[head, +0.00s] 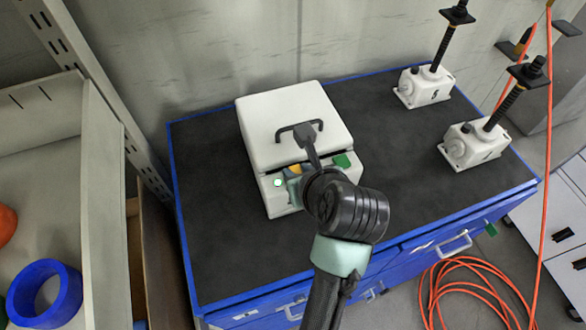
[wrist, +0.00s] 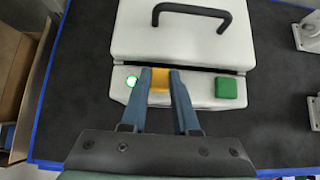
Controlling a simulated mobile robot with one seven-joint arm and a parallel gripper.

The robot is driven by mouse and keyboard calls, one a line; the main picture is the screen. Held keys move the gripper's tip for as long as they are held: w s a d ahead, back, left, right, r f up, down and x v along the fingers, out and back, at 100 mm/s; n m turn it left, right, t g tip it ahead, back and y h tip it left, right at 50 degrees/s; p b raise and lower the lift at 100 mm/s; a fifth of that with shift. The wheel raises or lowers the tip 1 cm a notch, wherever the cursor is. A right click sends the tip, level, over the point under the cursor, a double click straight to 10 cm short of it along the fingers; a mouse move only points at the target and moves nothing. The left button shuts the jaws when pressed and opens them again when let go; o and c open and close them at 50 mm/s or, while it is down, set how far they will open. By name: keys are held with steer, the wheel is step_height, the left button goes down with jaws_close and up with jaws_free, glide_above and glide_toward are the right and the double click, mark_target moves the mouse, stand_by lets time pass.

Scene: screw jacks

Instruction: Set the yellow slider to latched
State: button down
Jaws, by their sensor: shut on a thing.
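A white case (head: 290,122) with a black handle on its lid stands on the dark bench top. On its front face is the yellow slider (wrist: 160,79), between a lit green-white round light (wrist: 131,81) on the left and a green square block (wrist: 226,88) on the right. My gripper (wrist: 160,76) is at the front face, with its blue fingers on either side of the yellow slider, shut on it. In the head view my arm covers part of the case front, and only a bit of the yellow slider (head: 296,169) shows. The fingers hide the slider's sides.
Two white screw jacks (head: 425,86) (head: 473,143) with black spindles stand at the right of the bench top (head: 210,220). A blue ring (head: 44,293) lies in a bin at left. An orange hose (head: 470,285) coils on the floor.

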steer(key=shift+s+a, duration=0.1)
steer(key=shift+a, duration=0.35)
steer(key=shift+d, duration=0.3)
steer(key=c, duration=0.6)
jaws_free()
steer(key=shift+a, duration=0.1)
steer(key=shift+c, duration=0.2)
steer(key=shift+d+r, duration=0.1)
steer(key=shift+d, duration=0.1)
steer(key=shift+s+r, duration=0.25)
steer(key=b+v, duration=0.1)
steer(key=v, duration=1.1)
